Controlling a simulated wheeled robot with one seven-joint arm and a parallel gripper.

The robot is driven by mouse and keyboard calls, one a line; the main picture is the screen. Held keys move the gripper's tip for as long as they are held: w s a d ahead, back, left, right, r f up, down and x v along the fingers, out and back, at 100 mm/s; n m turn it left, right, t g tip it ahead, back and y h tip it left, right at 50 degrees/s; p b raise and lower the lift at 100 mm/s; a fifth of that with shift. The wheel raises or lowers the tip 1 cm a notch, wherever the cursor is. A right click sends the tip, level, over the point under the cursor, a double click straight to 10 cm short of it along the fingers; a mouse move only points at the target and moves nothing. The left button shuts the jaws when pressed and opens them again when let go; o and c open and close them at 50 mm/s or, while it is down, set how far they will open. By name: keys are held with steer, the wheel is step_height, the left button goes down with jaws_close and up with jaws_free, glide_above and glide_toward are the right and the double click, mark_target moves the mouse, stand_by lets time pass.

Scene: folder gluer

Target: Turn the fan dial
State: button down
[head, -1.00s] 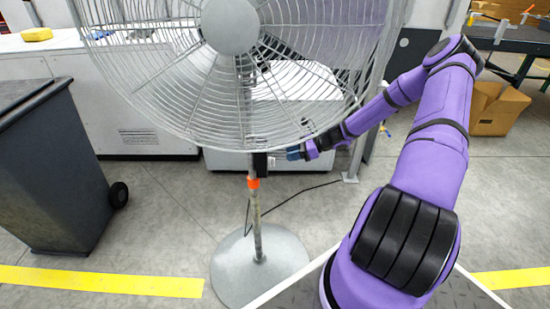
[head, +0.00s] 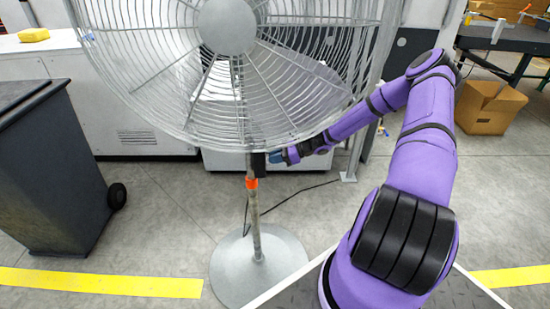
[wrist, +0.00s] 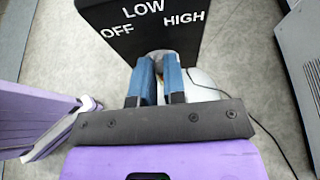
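The fan's black control box (head: 257,165) is on the pole below the fan cage. In the wrist view the box (wrist: 145,32) fills the top, with OFF, LOW and HIGH in white on its face. The fan dial (wrist: 160,57), a greyish piece at the lower edge of the face, is partly hidden by my fingertips. My gripper (wrist: 158,72) has its two blue fingers close together, one on each side of the dial. Whether they press on it is unclear. In the head view my gripper (head: 276,157) is just right of the box and hides the dial.
The wire fan cage (head: 190,95) hangs just above my gripper. The pole (head: 255,215) stands on a round grey base (head: 285,265). A dark bin (head: 55,165) is at left, and an open cardboard box (head: 490,112) at right. A black cable (head: 300,195) crosses the floor.

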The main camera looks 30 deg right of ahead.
stand_by(0.3)
steer(key=shift+s+a+f+n+t+h, duration=0.15)
steer(key=shift+s+n+t+h, duration=0.1)
steer(key=shift+n+t, duration=0.6)
steer(key=shift+s+a+f+n+t+h, duration=0.1)
steer(key=shift+s+a+n+t+h, duration=0.2)
steer(key=shift+n, duration=0.85)
steer(key=shift+s+a+f+n+t+h, duration=0.1)
steer(key=shift+s+n+t+h, duration=0.15)
steer(key=shift+n+t, duration=0.65)
steer(key=shift+n, duration=0.3)
steer(key=c, duration=1.2)
jaws_free()
steer(key=v, duration=1)
steer(key=shift+s+d+r, duration=0.15)
steer(key=shift+s+d, duration=0.1)
steer(key=shift+d, duration=0.05)
